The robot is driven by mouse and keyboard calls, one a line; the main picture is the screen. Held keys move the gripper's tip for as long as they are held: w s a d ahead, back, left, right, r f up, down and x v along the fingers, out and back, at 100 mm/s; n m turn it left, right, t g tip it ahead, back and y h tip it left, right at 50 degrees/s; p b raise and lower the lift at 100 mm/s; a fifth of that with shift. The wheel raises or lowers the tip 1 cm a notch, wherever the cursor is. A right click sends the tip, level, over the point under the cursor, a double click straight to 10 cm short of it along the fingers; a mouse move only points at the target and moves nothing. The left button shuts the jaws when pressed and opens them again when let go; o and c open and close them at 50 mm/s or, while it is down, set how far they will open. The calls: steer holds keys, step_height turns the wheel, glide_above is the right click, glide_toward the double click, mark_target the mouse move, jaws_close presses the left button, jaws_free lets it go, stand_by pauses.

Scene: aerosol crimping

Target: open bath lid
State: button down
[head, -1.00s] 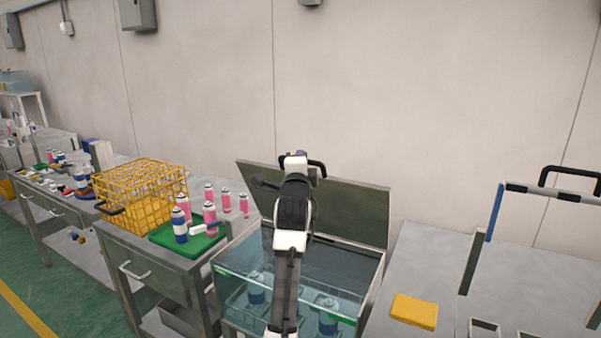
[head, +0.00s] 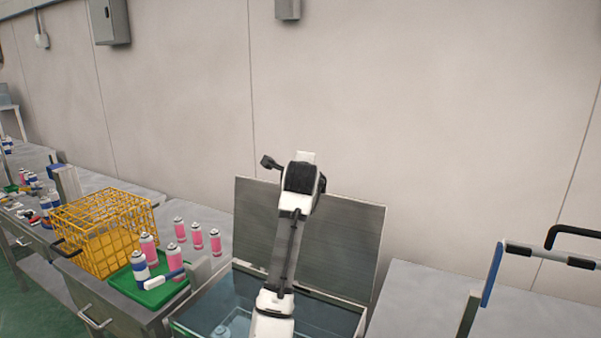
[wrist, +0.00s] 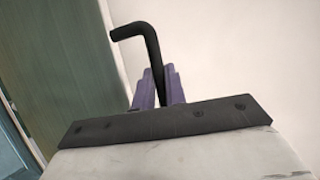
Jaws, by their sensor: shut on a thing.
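The bath lid (head: 345,235), a grey rectangular panel, stands raised and steep at the back of the bath. The bath (head: 325,312) is glass-sided and open below it, with a blue bottle (head: 235,325) partly in view inside. My arm reaches across the lid and hides the handle in the head view. In the wrist view the purple fingers of my gripper (wrist: 158,88) are closed on the black bent lid handle (wrist: 140,32). The lid's face (wrist: 75,65) shows as a greenish panel on the left there. The exact grip contact is partly hidden.
A green tray (head: 118,285) with spray cans and a yellow wire crate (head: 92,262) stand on the bench to the left. Pink cans (head: 196,236) stand behind the tray. The wall is behind.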

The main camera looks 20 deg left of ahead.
steer(key=shift+w+g, duration=0.3)
steer(key=shift+w, duration=0.05)
steer(key=c, duration=1.7)
jaws_free()
steer(key=shift+c, duration=0.2)
steer(key=b+v, duration=0.5)
steer(key=v, duration=0.9)
steer(key=shift+f, duration=0.15)
